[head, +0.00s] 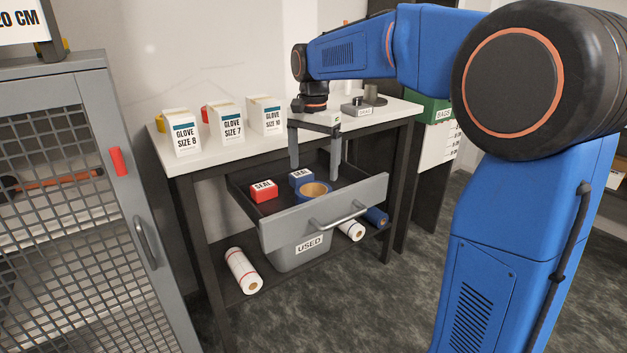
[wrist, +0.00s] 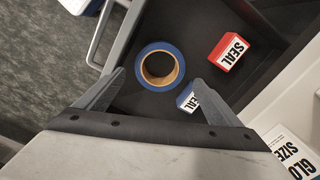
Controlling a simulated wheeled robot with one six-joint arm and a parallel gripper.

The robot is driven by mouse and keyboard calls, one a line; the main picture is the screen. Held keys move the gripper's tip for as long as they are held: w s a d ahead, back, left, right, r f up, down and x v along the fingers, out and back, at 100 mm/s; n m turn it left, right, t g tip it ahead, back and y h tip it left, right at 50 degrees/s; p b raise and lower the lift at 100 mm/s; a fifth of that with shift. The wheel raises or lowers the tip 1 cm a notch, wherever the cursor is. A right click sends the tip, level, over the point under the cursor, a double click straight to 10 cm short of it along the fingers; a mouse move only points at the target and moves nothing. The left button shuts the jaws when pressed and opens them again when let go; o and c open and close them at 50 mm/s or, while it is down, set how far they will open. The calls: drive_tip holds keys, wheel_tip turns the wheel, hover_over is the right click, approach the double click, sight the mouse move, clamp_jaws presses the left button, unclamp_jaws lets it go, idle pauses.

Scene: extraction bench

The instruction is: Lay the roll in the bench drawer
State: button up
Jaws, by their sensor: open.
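A blue tape roll with a tan core (head: 315,190) lies flat in the open bench drawer (head: 325,213), near its front panel. It also shows in the wrist view (wrist: 160,46), just ahead of and between the fingertips. My gripper (head: 315,171) is open above the drawer, its fingers pointing down, with nothing between them. In the wrist view my gripper (wrist: 158,77) is apart from the roll, as far as I can tell. A red SEAL box (head: 263,190) and a blue SEAL box (head: 301,177) also lie in the drawer. One finger partly covers the blue box in the wrist view.
Glove boxes (head: 227,121) stand on the bench top (head: 285,137). A grey USED bin (head: 300,254) sits below the drawer. White rolls (head: 243,271) and a blue roll (head: 376,217) lie on the lower shelf. A mesh cabinet (head: 123,215) stands at left.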

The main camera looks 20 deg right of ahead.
drive_tip(key=s+d+n+t, duration=0.1)
drive_tip(key=s+d+n, duration=0.15)
drive_tip(key=s, duration=0.65)
drive_tip(key=s+d+n+t, duration=0.2)
drive_tip(key=s+n, duration=0.1)
drive_tip(key=s, duration=0.7)
drive_tip(key=s+d+f+n+t, duration=0.1)
drive_tip(key=s+f+n, duration=0.3)
drive_tip(key=s+f, duration=0.7)
drive_tip(key=shift+s+d+f+t, duration=0.2)
drive_tip(key=shift+s+d+t, duration=0.35)
drive_tip(key=shift+s, duration=0.95)
drive_tip(key=shift+d+n, duration=0.1)
drive_tip(key=shift+n, duration=0.15)
